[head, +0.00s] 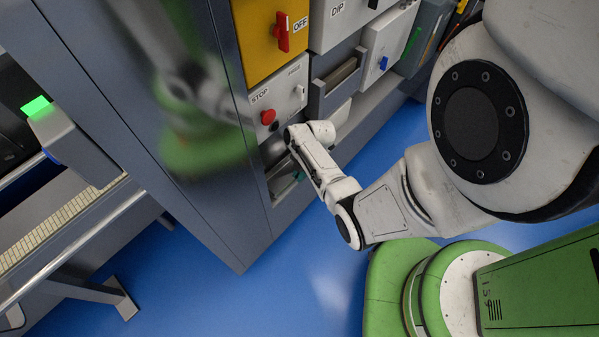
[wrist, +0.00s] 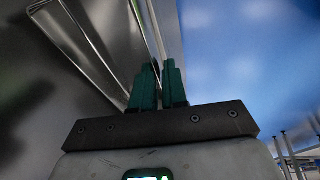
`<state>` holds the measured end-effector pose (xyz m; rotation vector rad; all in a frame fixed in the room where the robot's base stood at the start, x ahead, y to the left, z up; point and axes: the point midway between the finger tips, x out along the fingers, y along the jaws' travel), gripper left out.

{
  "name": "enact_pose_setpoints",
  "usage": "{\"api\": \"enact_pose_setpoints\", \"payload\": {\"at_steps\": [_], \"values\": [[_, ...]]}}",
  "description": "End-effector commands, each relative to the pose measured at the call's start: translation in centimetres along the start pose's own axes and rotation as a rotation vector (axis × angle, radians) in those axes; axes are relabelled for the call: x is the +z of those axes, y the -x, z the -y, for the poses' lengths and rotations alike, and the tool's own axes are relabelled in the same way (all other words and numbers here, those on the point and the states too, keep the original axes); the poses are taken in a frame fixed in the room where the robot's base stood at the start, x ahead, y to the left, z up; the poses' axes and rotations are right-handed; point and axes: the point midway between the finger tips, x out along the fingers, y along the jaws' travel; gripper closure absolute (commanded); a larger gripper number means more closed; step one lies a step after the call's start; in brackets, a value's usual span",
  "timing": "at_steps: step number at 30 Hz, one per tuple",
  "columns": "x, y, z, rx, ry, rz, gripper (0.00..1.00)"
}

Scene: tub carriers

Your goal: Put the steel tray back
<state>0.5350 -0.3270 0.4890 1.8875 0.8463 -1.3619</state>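In the wrist view, my gripper (wrist: 158,68) has its two green fingers close together, with a thin metal edge running down between them. This edge seems to belong to the steel tray (wrist: 100,48), whose grey, shiny surface and bent rim fill the upper left. In the head view, my gripper (head: 298,174) is at a low opening in the grey cabinet, below the red STOP button. A bit of steel (head: 272,150) shows there beside my wrist. My arm hides most of the tray and the opening, so its seating cannot be seen.
The grey cabinet (head: 222,215) carries a yellow panel with a red OFF switch (head: 282,32), a red STOP button (head: 268,116) and a drawer-like slot (head: 338,75). A conveyor frame with a rail (head: 75,240) stands at left. Blue floor (head: 290,270) is clear between.

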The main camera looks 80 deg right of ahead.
Motion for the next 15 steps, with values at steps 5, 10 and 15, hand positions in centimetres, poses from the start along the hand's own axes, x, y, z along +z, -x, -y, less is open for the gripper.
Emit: {"api": "enact_pose_setpoints", "payload": {"at_steps": [5, 10, 15], "values": [[0.05, 0.11, -0.16, 0.003, 0.002, 0.002, 0.72], [0.07, 0.16, -0.22, 0.004, 0.003, 0.003, 0.72], [0.23, -0.40, -0.16, 0.004, 0.003, 0.003, 0.72]]}}
